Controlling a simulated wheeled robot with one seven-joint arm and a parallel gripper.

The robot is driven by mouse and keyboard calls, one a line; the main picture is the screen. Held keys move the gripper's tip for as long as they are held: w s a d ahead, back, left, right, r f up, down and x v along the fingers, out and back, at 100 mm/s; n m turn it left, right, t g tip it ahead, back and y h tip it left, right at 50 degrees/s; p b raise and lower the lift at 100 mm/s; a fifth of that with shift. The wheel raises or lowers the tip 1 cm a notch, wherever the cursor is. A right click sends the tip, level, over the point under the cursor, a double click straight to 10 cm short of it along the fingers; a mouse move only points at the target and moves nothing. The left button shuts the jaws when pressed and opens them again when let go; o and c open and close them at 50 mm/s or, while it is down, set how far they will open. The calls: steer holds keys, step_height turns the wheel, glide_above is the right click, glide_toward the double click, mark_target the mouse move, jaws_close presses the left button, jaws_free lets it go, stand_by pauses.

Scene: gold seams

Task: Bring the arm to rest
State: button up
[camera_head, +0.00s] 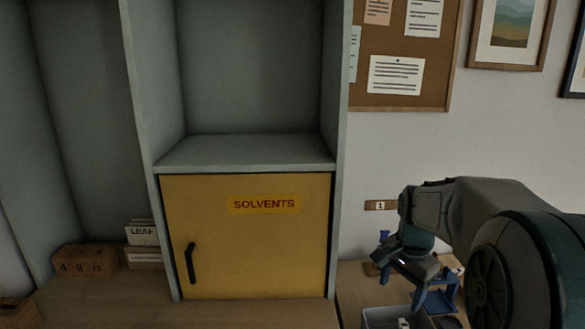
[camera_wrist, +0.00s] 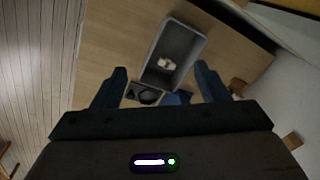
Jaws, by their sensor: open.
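My arm (camera_head: 480,215) reaches in from the right in the head view, bent at the elbow, with its wrist hanging down over the table. My gripper (camera_wrist: 161,67) shows in the wrist view with its two blue fingers wide apart. Nothing is between the fingers. The gripper points down above a grey bin (camera_wrist: 185,32), which holds a small pale item (camera_wrist: 167,63). The bin also shows in the head view (camera_head: 378,318), cut off by the lower edge. How far the fingers are above the table is hard to tell.
A shut yellow cabinet door (camera_head: 245,255) labelled SOLVENTS stands left of the arm, with an empty shelf (camera_head: 245,151) above. The tabletop (camera_head: 220,315) before the cabinet is clear.

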steer(key=s+a+n, duration=0.2)
steer(key=s+n, duration=0.2)
steer(key=s, duration=0.2)
steer(key=s+a+n+t, duration=0.1)
steer(key=s+a+n, duration=0.2)
steer(key=s, duration=0.3)
steer(key=s+a+f+n+t, duration=0.1)
steer(key=s+a+n, duration=0.2)
steer(key=s+n, duration=0.1)
steer(key=shift+s+a+n, duration=0.25)
steer(key=shift+s+n, duration=0.05)
steer(key=shift+s, duration=0.6)
